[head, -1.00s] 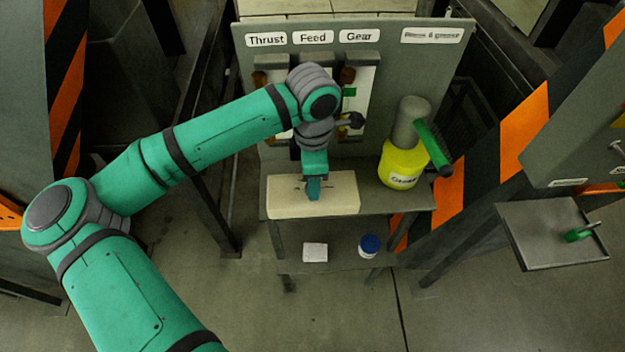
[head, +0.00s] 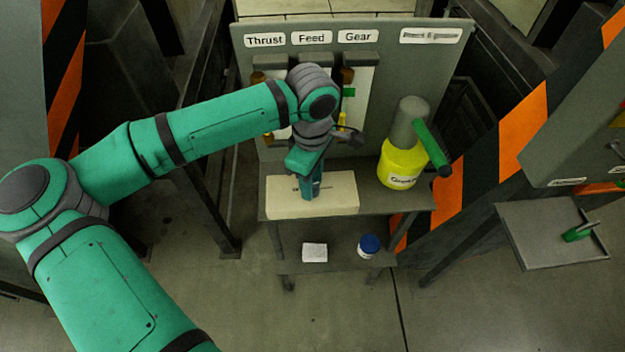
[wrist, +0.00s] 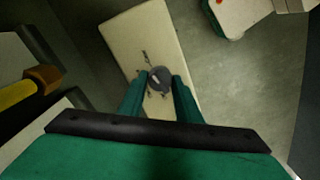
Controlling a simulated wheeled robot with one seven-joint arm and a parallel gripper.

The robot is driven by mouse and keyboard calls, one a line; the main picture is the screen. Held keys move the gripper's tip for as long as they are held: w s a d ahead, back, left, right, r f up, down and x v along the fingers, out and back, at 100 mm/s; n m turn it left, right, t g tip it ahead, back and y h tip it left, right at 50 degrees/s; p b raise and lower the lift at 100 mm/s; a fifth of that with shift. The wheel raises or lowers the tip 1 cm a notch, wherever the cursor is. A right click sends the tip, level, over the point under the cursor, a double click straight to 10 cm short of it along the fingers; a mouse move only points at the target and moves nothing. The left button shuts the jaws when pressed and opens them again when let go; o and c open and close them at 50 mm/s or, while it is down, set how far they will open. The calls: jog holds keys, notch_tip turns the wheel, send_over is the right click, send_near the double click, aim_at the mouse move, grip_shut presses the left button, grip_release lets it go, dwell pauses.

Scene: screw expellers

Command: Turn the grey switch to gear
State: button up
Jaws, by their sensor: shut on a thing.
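The grey switch (wrist: 159,78) is a round dark grey knob with a light mark, on top of a cream box (head: 335,202). The box also shows in the wrist view (wrist: 127,30), with small dark markings around the knob, too small to read. My gripper (head: 312,192) points down at the box, and in the wrist view its two green fingers (wrist: 160,83) are closed on either side of the switch. In the head view the switch is hidden by the fingers. I cannot tell which marking the switch points to.
A panel (head: 420,75) labelled Thrust, Feed and Gear stands behind the box. A yellow bottle (head: 402,164) with a grey top and green handle is right of the box. A blue-lidded jar (head: 369,245) and a white block (head: 315,252) sit on the lower shelf.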

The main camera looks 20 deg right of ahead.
dwell(0.3)
jog(key=o, duration=1.1)
jog(key=shift+c, duration=0.2)
notch_tip(320, 180, up, 11)
jog(key=shift+f, duration=0.1)
